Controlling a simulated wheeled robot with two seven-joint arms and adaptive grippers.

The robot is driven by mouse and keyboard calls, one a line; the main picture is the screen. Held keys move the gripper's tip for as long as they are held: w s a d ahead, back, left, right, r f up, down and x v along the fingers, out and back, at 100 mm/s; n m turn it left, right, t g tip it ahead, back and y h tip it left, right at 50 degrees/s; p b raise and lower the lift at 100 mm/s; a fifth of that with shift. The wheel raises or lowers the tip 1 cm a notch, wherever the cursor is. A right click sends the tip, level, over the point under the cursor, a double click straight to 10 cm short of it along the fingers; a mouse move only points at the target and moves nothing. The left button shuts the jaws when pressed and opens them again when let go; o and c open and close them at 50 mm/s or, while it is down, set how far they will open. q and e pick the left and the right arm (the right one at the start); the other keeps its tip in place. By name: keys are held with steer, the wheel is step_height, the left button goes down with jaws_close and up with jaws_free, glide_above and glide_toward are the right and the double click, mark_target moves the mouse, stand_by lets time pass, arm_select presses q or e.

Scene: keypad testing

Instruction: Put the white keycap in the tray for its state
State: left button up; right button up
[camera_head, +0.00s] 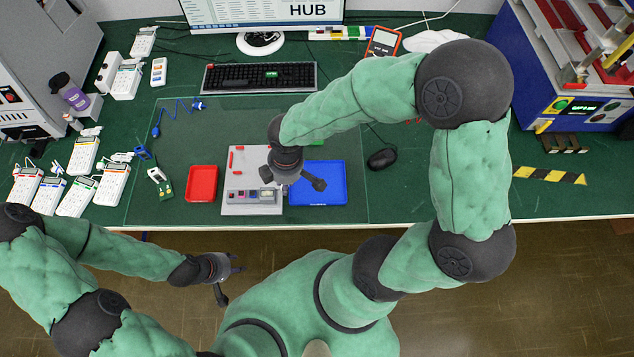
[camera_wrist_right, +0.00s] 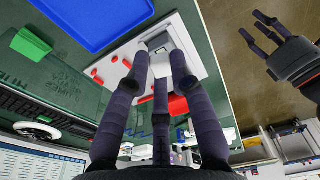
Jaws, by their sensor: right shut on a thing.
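The grey test panel (camera_head: 237,208) lies on the green table between a red tray (camera_head: 202,197) and a blue tray (camera_head: 318,200). My right gripper (camera_head: 290,182) is over the panel's right side, beside the blue tray. In the right wrist view its fingers (camera_wrist_right: 160,62) are shut around a small pale thing (camera_wrist_right: 158,42), seemingly the white keycap, close above the panel; the fingers partly hide it. I cannot tell whether it touches the panel. My left gripper (camera_head: 232,268) is open and empty, in front of the table edge.
Small red parts (camera_head: 231,160) lie on the panel. A green block (camera_wrist_right: 30,44) lies beyond the blue tray. A black mouse (camera_head: 382,159) is to its right, a keyboard (camera_head: 260,77) behind. Several white meters (camera_head: 82,156) stand at the left. The front right of the table is mostly clear.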

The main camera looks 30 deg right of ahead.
steer(key=s+n, duration=0.2)
steer(key=b, duration=0.4)
glide_above(311, 174)
steer(key=f, duration=0.6)
steer(key=a+f, duration=0.1)
steer(key=f, duration=0.2)
steer(key=shift+s, duration=0.25)
steer(key=shift+w+d+f, duration=0.15)
steer(key=shift+d+f, duration=0.15)
steer(key=shift+f, duration=0.15)
step_height(311, 174, down, 3)
steer(key=shift+w+d+f+b, duration=0.1)
steer(key=shift+f+b, duration=0.05)
steer(key=shift+b, duration=0.75)
